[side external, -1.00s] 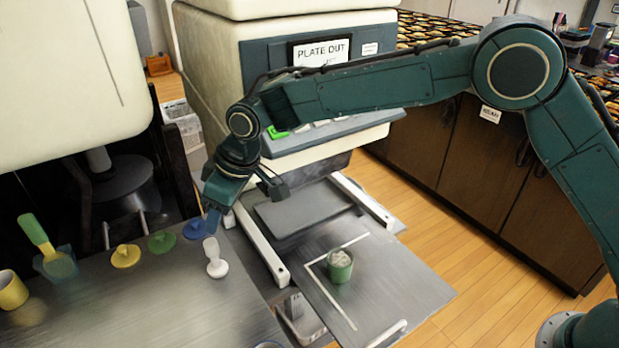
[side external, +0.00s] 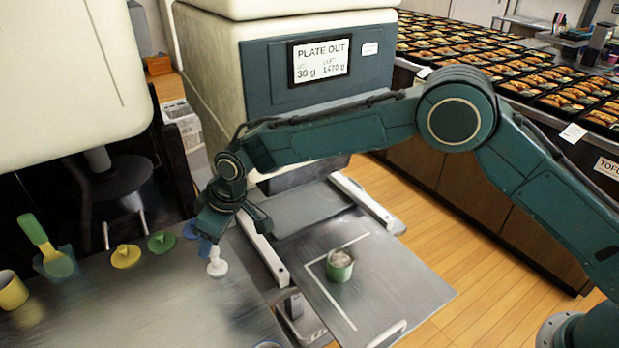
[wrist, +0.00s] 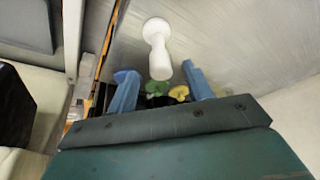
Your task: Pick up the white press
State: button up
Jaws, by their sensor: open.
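The white press (side external: 217,264) stands upright on the metal counter, near its right edge. In the side view my gripper (side external: 208,236) is just above and behind it, hiding the top of its handle. In the wrist view the white press (wrist: 157,50) lies ahead of my blue fingertips, centred between them but beyond their tips. My gripper (wrist: 158,82) is open and empty there. I cannot tell how far the fingers are from the handle.
Blue (side external: 190,230), green (side external: 162,242) and yellow (side external: 126,256) presses stand in a row to the left. A white rail (side external: 262,252) runs right of the counter. A green cup (side external: 340,266) stands on the metal plate (side external: 400,290). The front of the counter (side external: 150,310) is clear.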

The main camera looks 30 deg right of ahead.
jog(key=shift+x, duration=2.5)
jog(key=shift+s, duration=0.1)
grip_shut()
notch_tip(320, 180, up, 20)
